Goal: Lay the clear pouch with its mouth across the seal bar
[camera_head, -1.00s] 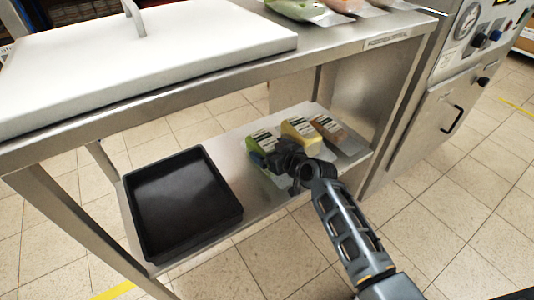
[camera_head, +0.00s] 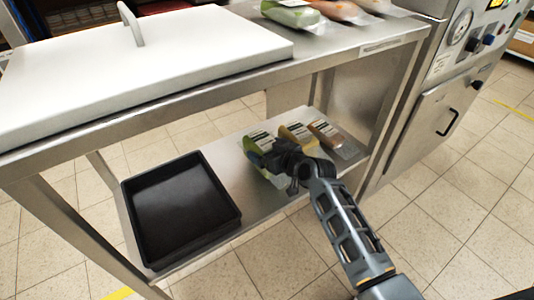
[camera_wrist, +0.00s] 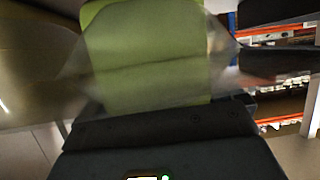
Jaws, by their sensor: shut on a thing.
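A clear pouch with green contents (camera_head: 261,141) is on the lower steel shelf, partly hidden by my gripper. My gripper (camera_head: 268,160) reaches over the shelf edge and is shut on this green pouch. In the wrist view the green pouch (camera_wrist: 150,55) fills the upper middle, with its clear film spreading to both sides. A clear pouch with yellow contents (camera_head: 298,133) and one with brown contents (camera_head: 327,131) lie to its right on the shelf. The seal bar cannot be made out. A steel machine (camera_head: 440,95) with a gauge and knobs stands at the right.
A black tray (camera_head: 240,213) sits on the lower shelf (camera_head: 245,185), left of my gripper. The bench top above carries a white lid (camera_head: 150,65) with a handle and several pouches (camera_head: 290,14). The bench top overhangs the shelf. Tiled floor is open in front.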

